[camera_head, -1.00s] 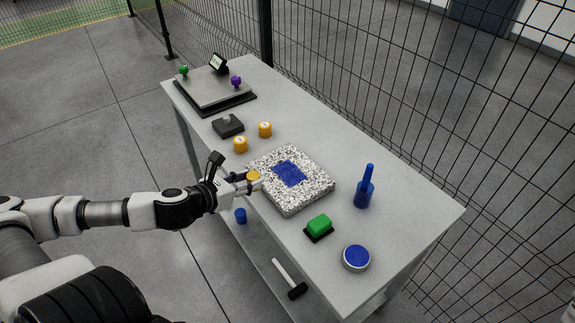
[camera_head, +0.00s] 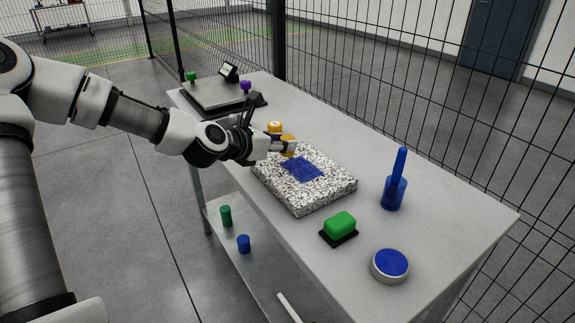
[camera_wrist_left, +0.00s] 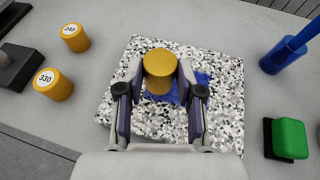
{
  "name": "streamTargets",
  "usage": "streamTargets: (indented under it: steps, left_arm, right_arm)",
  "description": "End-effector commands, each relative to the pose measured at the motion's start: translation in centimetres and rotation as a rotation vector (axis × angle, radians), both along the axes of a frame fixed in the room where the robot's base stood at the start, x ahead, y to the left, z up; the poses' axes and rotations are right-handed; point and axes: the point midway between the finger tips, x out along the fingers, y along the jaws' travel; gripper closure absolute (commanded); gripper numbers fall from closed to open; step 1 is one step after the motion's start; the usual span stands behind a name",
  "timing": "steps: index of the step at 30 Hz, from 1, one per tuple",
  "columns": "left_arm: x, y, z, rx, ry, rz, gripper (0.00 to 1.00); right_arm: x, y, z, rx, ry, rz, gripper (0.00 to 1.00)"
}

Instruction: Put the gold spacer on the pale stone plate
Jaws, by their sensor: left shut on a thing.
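The pale stone plate is a speckled black-and-white slab (camera_head: 318,197) with a blue patch (camera_head: 302,168) on top. It lies mid-table, and its surface also shows in the left wrist view (camera_wrist_left: 225,120). My left gripper (camera_head: 285,147) is shut on the gold spacer (camera_head: 289,139), a plain gold cylinder. The spacer appears over the far left part of the plate in the head view. In the left wrist view the spacer (camera_wrist_left: 158,66) sits upright between the fingertips, covering part of the blue patch. Its gap to the plate is unclear. My right gripper is out of view.
Gold cylinders marked 330 (camera_wrist_left: 54,85) and 240 (camera_wrist_left: 75,38) stand beside the plate. A green block (camera_head: 340,224), a round blue-topped piece (camera_head: 390,264) and a blue holder (camera_head: 394,192) stand on the right side. A grey platform (camera_head: 214,93) is at the far end.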

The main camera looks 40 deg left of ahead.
Motion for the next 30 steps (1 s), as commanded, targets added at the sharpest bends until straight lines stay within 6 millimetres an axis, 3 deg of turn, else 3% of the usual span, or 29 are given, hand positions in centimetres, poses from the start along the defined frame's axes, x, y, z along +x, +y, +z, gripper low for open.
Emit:
streamTargets:
  steps: [8, 13, 25, 26, 27, 30]
  left_arm:
    - [3.2, 0.2, -0.8, 0.0, 0.004, -0.001, 1.0]
    - [3.0, 0.1, -3.6, -0.003, 0.004, -0.002, 1.0]
    - [3.0, 0.2, -4.2, -0.005, 0.0, 0.0, 1.0]
    - [3.0, 0.2, -4.1, -0.004, 0.001, 0.0, 0.57]
    - [3.0, 0.2, -4.1, -0.004, 0.002, 0.0, 0.42]
    - [3.0, 0.2, -4.1, -0.005, 0.002, 0.0, 0.39]
  right_arm:
    - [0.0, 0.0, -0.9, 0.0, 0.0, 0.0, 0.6]
    - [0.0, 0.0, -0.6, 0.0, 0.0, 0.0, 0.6]
    - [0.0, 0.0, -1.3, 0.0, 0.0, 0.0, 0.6]
    - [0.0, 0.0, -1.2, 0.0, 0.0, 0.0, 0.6]
    - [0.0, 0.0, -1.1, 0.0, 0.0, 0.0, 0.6]
    - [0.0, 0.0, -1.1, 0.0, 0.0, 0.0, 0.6]
